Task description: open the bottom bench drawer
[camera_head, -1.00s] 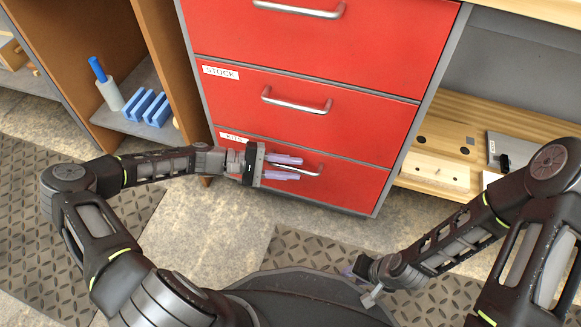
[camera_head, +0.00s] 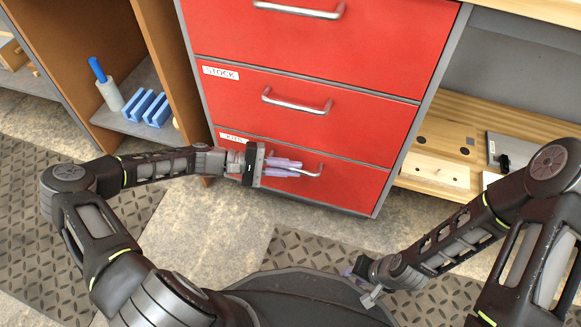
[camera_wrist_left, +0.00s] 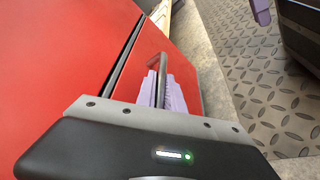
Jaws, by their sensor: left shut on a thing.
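The bottom drawer (camera_head: 348,189) is red, with a label at its upper left partly hidden by my left gripper. Its front looks flush with the drawers above. Its metal bar handle (camera_head: 313,171) is partly covered by my left gripper (camera_head: 282,168), whose pale purple fingers are shut on it. In the left wrist view the handle (camera_wrist_left: 162,66) runs between the two fingers (camera_wrist_left: 160,90) of the left gripper. My right gripper (camera_head: 358,272) is low in the head view, away from the drawers; its fingers are mostly hidden, so its opening cannot be made out.
Above are a red drawer labelled STOCK (camera_head: 300,110) and another red drawer (camera_head: 320,45). A shelf at left holds a blue-handled tool in a grey holder (camera_head: 110,95) and blue blocks (camera_head: 147,107). A wooden shelf (camera_head: 455,140) is at right. Floor before the drawers is clear.

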